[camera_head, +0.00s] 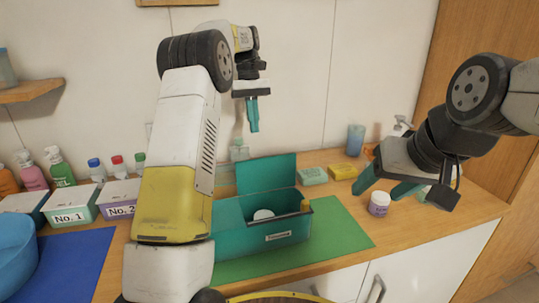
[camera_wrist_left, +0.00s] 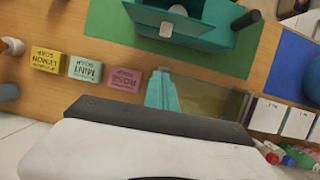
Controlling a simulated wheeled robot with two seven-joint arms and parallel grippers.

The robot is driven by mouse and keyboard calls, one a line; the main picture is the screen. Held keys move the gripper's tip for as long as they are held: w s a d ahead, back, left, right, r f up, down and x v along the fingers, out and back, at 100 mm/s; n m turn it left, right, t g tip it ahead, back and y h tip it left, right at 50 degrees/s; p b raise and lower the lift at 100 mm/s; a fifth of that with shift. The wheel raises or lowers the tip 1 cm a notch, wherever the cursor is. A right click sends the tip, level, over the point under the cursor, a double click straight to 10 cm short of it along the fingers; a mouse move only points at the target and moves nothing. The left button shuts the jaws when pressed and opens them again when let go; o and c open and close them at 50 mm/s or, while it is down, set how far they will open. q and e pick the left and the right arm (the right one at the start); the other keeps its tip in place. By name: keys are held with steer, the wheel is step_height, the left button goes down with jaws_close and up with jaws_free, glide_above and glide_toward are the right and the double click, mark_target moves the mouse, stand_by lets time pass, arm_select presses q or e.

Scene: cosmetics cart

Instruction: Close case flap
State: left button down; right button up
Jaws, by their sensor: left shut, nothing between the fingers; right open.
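The teal case (camera_head: 262,247) stands on the green mat (camera_head: 345,232), with a label on its front. Its flap (camera_head: 266,174) stands up at the back, open. A white round item (camera_head: 263,214) and a yellow-topped item (camera_head: 305,205) show inside. In the left wrist view part of the case (camera_wrist_left: 215,38) shows at the top edge. My left gripper (camera_head: 254,130) is shut and empty, raised behind and above the flap, apart from it; its fingers also show in the left wrist view (camera_wrist_left: 163,92). My right gripper (camera_head: 405,188) is open, right of the case near a white jar.
A white jar with a purple label (camera_head: 379,204) stands beside the right gripper. Soap boxes (camera_head: 313,176) lie behind the case. Labelled bins (camera_head: 70,212), bottles and a blue bowl (camera_head: 12,250) on a blue mat (camera_head: 75,260) are left. My left arm hides part of the counter.

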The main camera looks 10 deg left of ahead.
mark_target(266, 172)
arm_select(q)
steer(key=s+d+f, duration=0.3)
steer(key=s+f, duration=0.3)
steer(key=f, duration=0.2)
steer(key=shift+s, duration=0.25)
steer(key=shift+s, duration=0.1)
